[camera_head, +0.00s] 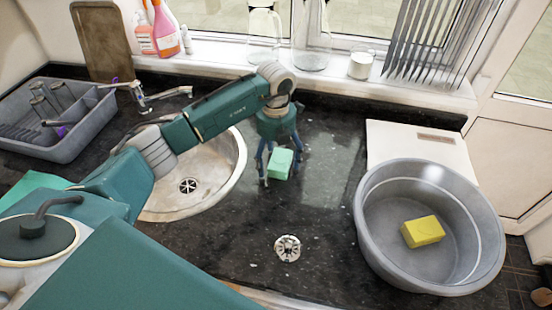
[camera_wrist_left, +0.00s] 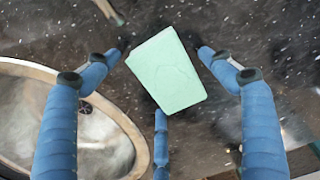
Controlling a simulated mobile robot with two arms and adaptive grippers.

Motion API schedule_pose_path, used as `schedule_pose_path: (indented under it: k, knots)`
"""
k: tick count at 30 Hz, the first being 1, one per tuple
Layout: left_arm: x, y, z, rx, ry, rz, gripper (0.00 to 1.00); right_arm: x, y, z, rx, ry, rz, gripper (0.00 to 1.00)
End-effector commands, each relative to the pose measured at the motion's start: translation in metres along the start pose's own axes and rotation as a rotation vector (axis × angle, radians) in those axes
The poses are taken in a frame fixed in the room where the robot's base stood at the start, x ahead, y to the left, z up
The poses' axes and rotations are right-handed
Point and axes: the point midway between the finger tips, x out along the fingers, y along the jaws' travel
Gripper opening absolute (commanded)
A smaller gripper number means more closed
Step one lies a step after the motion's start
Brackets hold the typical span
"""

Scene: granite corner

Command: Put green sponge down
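The green sponge (camera_head: 280,164) is a pale green block on the dark counter, just right of the round sink. It also shows in the left wrist view (camera_wrist_left: 167,72), lying tilted below the fingers. My left gripper (camera_head: 279,168) points down over it with its blue fingers around the sponge. In the left wrist view, the fingers (camera_wrist_left: 160,58) stand apart, with small gaps between their tips and the sponge's sides. The sponge appears to rest on the counter, though its underside is hidden. My right gripper is not in view.
The metal sink (camera_head: 226,178) lies left of the sponge. A grey basin (camera_head: 366,222) with a yellow sponge (camera_head: 423,231) stands at the right, beside a white board (camera_head: 395,140). A metal drain-like disc (camera_head: 288,248) lies in front. The counter between is clear.

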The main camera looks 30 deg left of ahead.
Motion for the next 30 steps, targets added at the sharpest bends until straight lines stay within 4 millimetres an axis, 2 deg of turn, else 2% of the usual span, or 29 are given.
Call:
schedule_pose_path:
  k: [8,11,21,25,30]
  knots:
    - [-0.007,0.000,0.001,0.000,-0.002,0.000,0.82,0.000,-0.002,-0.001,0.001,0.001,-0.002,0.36]
    - [-0.022,0.000,0.002,0.001,-0.005,-0.001,0.82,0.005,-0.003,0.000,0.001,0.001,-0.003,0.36]
    - [-0.093,0.000,0.001,0.000,-0.005,-0.001,0.82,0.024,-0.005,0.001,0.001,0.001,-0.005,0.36]
    - [-0.112,0.000,0.001,0.000,-0.003,-0.001,0.82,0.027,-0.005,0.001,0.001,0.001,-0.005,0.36]
    - [-0.122,0.000,0.000,0.001,0.000,0.000,0.82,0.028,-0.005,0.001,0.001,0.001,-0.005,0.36]
